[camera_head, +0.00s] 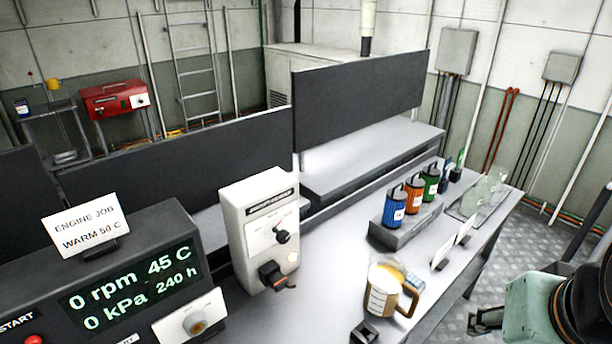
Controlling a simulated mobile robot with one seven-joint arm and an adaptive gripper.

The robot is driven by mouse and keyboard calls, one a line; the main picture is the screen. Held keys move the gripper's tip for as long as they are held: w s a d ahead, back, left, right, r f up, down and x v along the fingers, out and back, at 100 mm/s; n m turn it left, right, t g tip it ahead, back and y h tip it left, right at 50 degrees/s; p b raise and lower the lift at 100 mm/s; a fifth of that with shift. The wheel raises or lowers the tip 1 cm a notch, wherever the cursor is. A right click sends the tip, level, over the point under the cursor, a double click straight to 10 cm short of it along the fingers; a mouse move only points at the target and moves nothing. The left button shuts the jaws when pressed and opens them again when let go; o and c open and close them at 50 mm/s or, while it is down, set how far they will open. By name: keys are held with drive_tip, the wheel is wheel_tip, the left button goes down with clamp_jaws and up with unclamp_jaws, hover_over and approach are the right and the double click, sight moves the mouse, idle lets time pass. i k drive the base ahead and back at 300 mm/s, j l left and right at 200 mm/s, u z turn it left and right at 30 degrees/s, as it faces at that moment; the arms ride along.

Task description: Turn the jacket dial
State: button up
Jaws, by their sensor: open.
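A white control box (262,228) stands upright on the bench, with a small black dial (282,236) on its face and printed marks around it. I take this for the jacket dial; the box's lettering is too small to read surely. A black part (272,276) juts out below the dial, and a small yellowish light (293,257) shows beside it. My gripper (480,321) is at the lower right, beyond the bench edge and well apart from the box. It is open and holds nothing that I can see.
A dark console (150,250) at left reads 0 rpm, 45 C, 0 kPa, 240 h; its card (86,224) says WARM 50 C. A jug (385,290) of amber liquid and several coloured canisters (413,192) stand on the bench. Bench surface between box and jug is clear.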

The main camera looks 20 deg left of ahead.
sight(282, 236)
drive_tip(key=u, duration=1.35)
drive_tip(key=z, duration=0.2)
drive_tip(key=k+j+z, duration=0.3)
drive_tip(key=k+j, duration=0.15)
drive_tip(key=i+l+u, duration=0.1)
drive_tip(key=i+l, duration=0.35)
